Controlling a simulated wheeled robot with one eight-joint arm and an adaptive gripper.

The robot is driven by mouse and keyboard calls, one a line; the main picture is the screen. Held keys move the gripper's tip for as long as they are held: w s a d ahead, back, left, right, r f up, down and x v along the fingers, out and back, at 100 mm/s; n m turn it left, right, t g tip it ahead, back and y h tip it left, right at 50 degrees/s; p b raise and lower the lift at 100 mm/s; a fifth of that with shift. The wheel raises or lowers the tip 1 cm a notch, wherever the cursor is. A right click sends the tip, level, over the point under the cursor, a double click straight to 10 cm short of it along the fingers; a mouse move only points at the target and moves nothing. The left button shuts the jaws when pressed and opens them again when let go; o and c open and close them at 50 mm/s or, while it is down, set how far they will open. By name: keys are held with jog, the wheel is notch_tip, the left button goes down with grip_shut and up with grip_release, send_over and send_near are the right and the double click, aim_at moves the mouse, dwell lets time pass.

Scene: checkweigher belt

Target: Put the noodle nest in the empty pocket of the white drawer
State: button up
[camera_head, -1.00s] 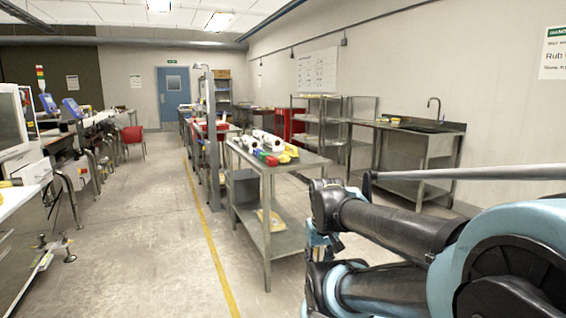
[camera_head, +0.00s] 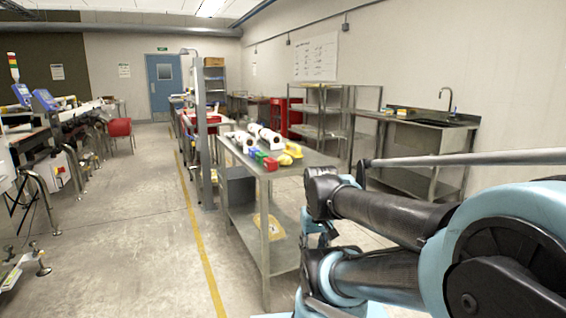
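I cannot make out the noodle nest or the white drawer with its pocket in this view. My arm comes in from the right and fills the lower right of the picture, folded near my body. My gripper's fingers cannot be made out; the arm's folded links hide that end.
A steel table (camera_head: 252,228) stands ahead, with white rolls (camera_head: 246,142), coloured blocks (camera_head: 266,162) and a yellow item (camera_head: 291,152) on top. Conveyor machines (camera_head: 60,150) and a red chair (camera_head: 119,128) stand left. A steel sink bench (camera_head: 432,150) is right. The floor (camera_head: 130,230) between is open.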

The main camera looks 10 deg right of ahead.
jog(key=shift+w, duration=0.3)
jog(key=shift+o, duration=0.6)
jog(key=o, duration=0.4)
jog(key=shift+s+r, duration=0.15)
jog(key=shift+s, duration=0.05)
jog(key=o, duration=0.4)
jog(key=shift+a+r, duration=0.15)
jog(key=shift+r, duration=0.15)
notch_tip(320, 180, up, 13)
jog(key=m+t+y, duration=0.8)
jog(key=m+t, duration=0.4)
jog(key=m, duration=1.8)
send_over(285, 165)
jog(key=f+v, duration=0.2)
jog(key=v, duration=1.5)
jog(key=x, duration=1.1)
jog(key=f+x, duration=0.1)
jog(key=x, duration=0.5)
jog(key=shift+a, duration=0.1)
